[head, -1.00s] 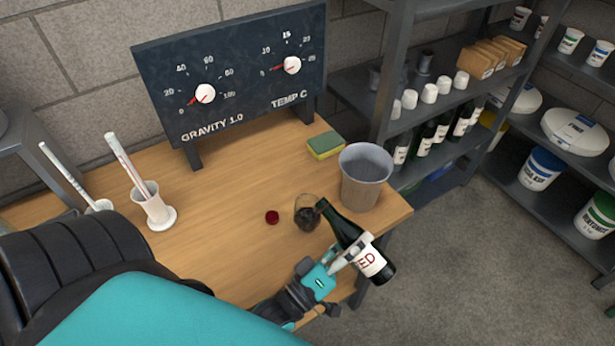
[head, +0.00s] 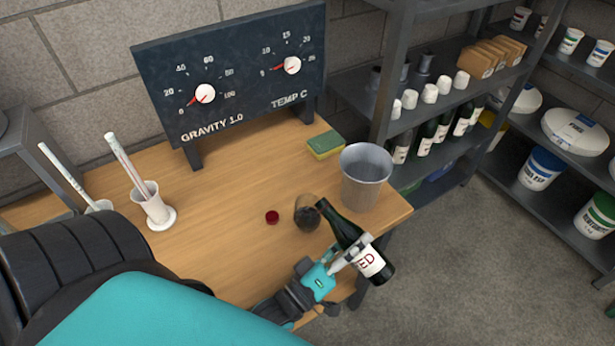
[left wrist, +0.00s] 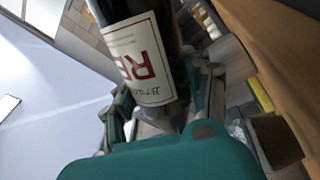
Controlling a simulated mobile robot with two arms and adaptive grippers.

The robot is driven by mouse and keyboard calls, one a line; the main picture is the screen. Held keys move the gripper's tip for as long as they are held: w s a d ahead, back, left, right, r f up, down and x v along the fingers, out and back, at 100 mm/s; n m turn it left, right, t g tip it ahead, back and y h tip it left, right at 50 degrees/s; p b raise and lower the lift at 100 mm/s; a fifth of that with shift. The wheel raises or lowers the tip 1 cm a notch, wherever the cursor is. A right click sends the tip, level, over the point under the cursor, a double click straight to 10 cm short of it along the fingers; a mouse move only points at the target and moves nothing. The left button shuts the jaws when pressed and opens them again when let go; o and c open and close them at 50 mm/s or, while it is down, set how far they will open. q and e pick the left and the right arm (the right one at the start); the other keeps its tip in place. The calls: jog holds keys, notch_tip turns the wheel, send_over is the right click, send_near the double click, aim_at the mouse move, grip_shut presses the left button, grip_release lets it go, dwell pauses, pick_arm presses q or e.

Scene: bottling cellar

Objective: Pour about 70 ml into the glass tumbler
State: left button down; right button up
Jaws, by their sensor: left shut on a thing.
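The green wine bottle (head: 345,229) with a white label is tilted in the head view, its mouth up and to the left at the rim of the glass tumbler (head: 306,213). My left gripper (head: 350,255) is shut on the bottle around its body. In the left wrist view the bottle (left wrist: 143,60) fills the top middle, its label facing the camera. The tumbler stands on the table and holds dark liquid in its lower part. Whether liquid is flowing from the mouth cannot be made out. My right gripper is not in view.
A grey bucket (head: 366,180) stands just right of the tumbler, close to the bottle. A red cap (head: 272,217) lies left of the tumbler. A sponge (head: 325,145) lies behind. The wooden table (head: 235,235) is clear on the left-centre; its right edge is near the bottle.

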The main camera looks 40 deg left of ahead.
aim_at(347, 224)
pick_arm(q)
jog(key=shift+r, duration=0.1)
dwell(0.7)
jog(key=a+r+m+p, duration=0.1)
jog(key=m+p, duration=0.1)
jog(key=a+r+m+g+h+p, duration=0.1)
jog(key=m+p, duration=0.1)
jog(key=p, duration=0.1)
jog(key=r+m+p, duration=0.2)
jog(key=p, duration=0.1)
jog(key=shift+w+a+h, duration=0.2)
jog(key=shift+a+h, duration=0.2)
jog(key=m+p, duration=0.2)
jog(key=m+g+p, duration=0.1)
jog(key=m+p, duration=0.1)
jog(key=m, duration=0.1)
jog(key=shift+r+g, duration=0.2)
jog(key=shift+g, duration=0.1)
jog(key=shift+m+p, duration=0.5)
jog(key=shift+m, duration=0.1)
jog(key=shift+f+m, duration=0.4)
jog(key=shift+f, duration=0.3)
jog(key=shift+w+a+f+m+g, duration=0.1)
jog(key=shift+f+m+g, duration=0.3)
jog(key=shift+f+m, duration=0.1)
